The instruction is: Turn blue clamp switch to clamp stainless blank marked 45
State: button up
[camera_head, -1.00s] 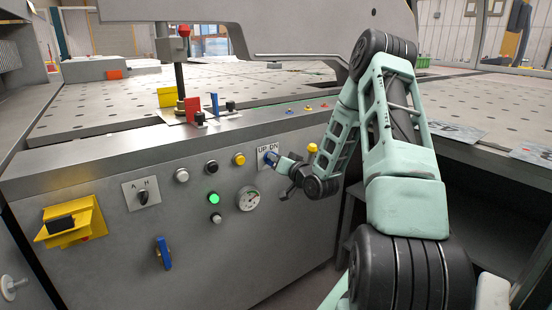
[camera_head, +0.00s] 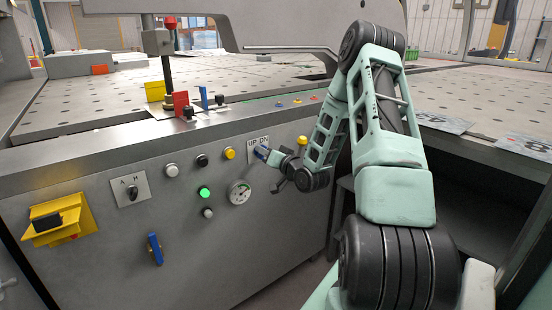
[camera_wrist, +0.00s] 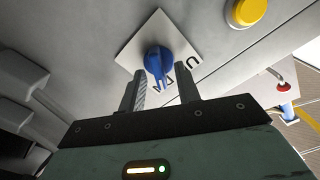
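In the wrist view the blue switch (camera_wrist: 158,62) is a round knob with a pointed grip, just beyond my fingertips. My gripper (camera_wrist: 161,82) is open, with one finger to each side of the knob's grip; contact cannot be told. In the head view my gripper (camera_head: 272,158) is at the switch and partly covers it. Two marked sheets lie on the right table, a farther one (camera_head: 442,122) and a nearer one (camera_head: 528,146); I cannot read 45 on either.
A blue handle (camera_head: 155,249) and a yellow-housed switch (camera_head: 58,220) sit farther left. A red-topped post (camera_head: 168,70) stands on the perforated table.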

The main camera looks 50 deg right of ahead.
jog(key=p+v, duration=0.5)
jog(key=v, duration=1.2)
jog(key=shift+a, duration=0.1)
dwell(1.1)
